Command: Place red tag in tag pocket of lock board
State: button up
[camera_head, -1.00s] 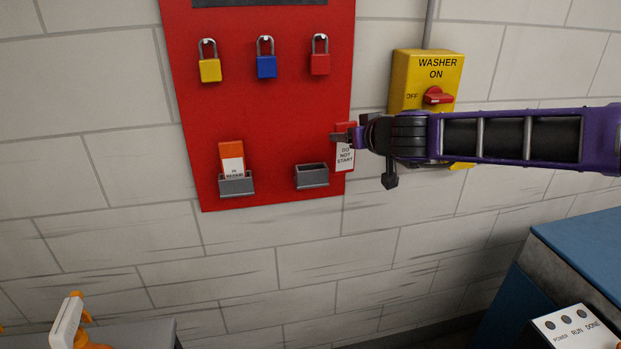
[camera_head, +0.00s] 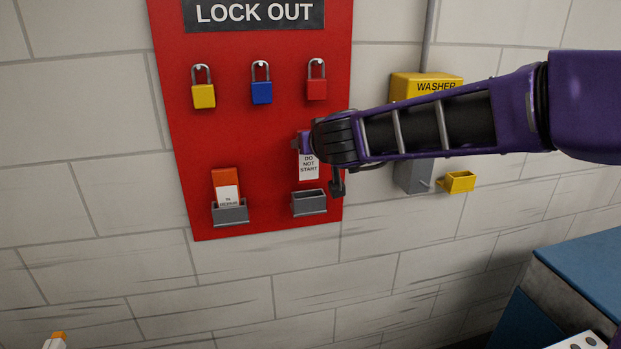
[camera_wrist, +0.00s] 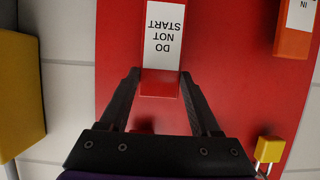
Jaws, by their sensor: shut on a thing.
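The red tag (camera_head: 309,168) with a white "DO NOT START" label hangs upright in my gripper (camera_head: 304,143), label end down. In the wrist view the tag (camera_wrist: 160,40) lies between the two fingertips of my gripper (camera_wrist: 160,78), which is shut on its red end. The red lock board (camera_head: 270,130) is on the wall behind. Its empty grey right tag pocket (camera_head: 309,204) is just below the tag, with a gap between them. The grey left tag pocket (camera_head: 230,214) holds an orange tag (camera_head: 226,183). My wrist hides part of the board's right edge.
Yellow (camera_head: 204,96), blue (camera_head: 262,93) and red (camera_head: 317,90) padlocks hang above on the board. A yellow washer switch box (camera_head: 410,84) is at right, partly behind my arm. A blue machine (camera_head: 585,262) stands at lower right.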

notch_tip(320, 180, down, 7)
jog(key=b, duration=0.3)
jog(key=shift+r, duration=0.1)
jog(key=o, duration=1.3)
jog(key=shift+o, duration=0.2)
jog(key=shift+s+r, duration=0.1)
jog(key=shift+s+d+r, duration=0.15)
jog(key=shift+s, duration=0.05)
jog(key=p, duration=0.5)
send_near(310, 171)
jog(key=shift+v, duration=1.9)
